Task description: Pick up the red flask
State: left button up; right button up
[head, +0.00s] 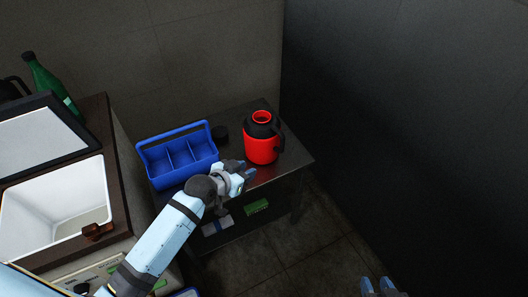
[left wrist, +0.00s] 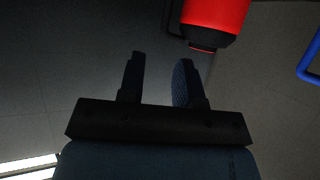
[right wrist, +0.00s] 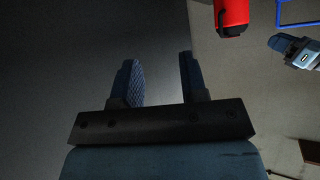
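The red flask (head: 262,149) has a black top and a black handle on its right side. It stands upright on a dark metal table, right of the blue caddy. My left gripper (head: 249,173) is just in front of the flask, at the table's front edge, and looks apart from it. In the left wrist view the left fingers (left wrist: 158,75) are open with nothing between them, and the flask (left wrist: 213,18) shows beyond them to the upper right. My right gripper (head: 378,285) is low at the right. In the right wrist view its fingers (right wrist: 157,78) are open and empty; the flask (right wrist: 232,14) is farther off.
A lower shelf holds a green item (head: 257,207). A white sink (head: 58,205) and green bottle (head: 50,82) are left. A dark wall stands right; the floor is clear.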

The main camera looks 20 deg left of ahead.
pick_arm(q)
jog(key=m+h+b, duration=0.1)
jog(key=b, duration=0.6)
send_near(281, 143)
jog(key=s+a, duration=0.2)
jog(key=s, duration=0.1)
jog(key=shift+m, duration=0.3)
jog(key=x, duration=0.3)
jog(key=r+b+x, duration=0.1)
jog(key=x, duration=0.5)
jog(key=shift+w+d+r+b, duration=0.1)
jog(key=shift+w+d+b, duration=0.15)
jog(key=shift+d+b, duration=0.1)
jog(key=shift+h, duration=0.3)
jog(key=b+x, duration=0.1)
jog(key=x, duration=0.3)
jog(key=shift+w, duration=0.2)
jog(key=shift+w+d+f, duration=0.1)
jog(key=shift+w+f, duration=0.15)
jog(key=shift+f, duration=0.1)
pick_arm(e)
notch_tip(281, 143, down, 6)
jog(key=a, duration=0.1)
jog(key=shift+w+a+f+t+y, duration=0.2)
jog(key=shift+w+t+y, duration=0.1)
jog(key=shift+y, duration=0.1)
jog(key=shift+r, duration=0.1)
